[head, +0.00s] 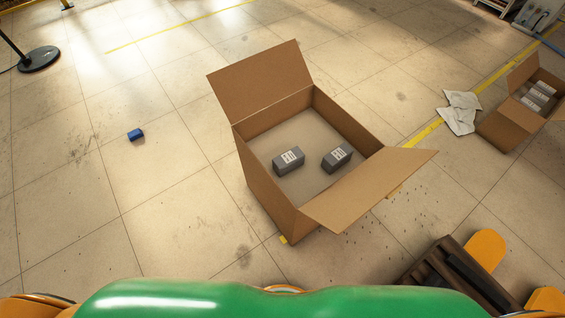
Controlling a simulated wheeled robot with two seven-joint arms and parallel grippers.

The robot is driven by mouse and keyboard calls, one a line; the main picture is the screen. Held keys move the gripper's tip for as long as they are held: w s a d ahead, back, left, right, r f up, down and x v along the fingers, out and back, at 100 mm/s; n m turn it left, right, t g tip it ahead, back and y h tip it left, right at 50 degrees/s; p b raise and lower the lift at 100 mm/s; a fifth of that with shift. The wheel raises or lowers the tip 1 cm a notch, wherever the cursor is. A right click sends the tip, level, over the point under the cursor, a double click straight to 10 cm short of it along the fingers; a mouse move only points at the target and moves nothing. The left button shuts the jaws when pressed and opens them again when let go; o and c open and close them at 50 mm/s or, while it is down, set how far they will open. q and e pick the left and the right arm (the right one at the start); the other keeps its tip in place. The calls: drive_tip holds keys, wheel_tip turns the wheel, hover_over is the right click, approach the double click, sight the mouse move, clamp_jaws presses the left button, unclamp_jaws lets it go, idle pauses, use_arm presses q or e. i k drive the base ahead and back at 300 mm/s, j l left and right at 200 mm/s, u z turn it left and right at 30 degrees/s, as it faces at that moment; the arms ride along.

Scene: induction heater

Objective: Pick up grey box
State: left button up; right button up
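Two small grey boxes lie inside an open cardboard box (270,190) in the middle of the head view. The left grey box (288,160) has a white label on its side. The right grey box (337,157) lies a little apart from it, also labelled. The carton's flaps are spread open at the back left and front right.
A smaller open carton (503,126) with several grey boxes stands at the far right, beside a crumpled white cloth (460,111). A blue block (136,135) lies on the floor at left. The left floor is mostly clear.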

sight(282, 164)
drive_tip(key=i+j+z, duration=0.2)
drive_tip(key=j+z, duration=0.25)
drive_tip(key=i+j+z, duration=0.15)
drive_tip(key=j+z, duration=0.75)
drive_tip(key=j, duration=0.2)
drive_tip(key=j+z, duration=0.45)
drive_tip(key=j, duration=0.1)
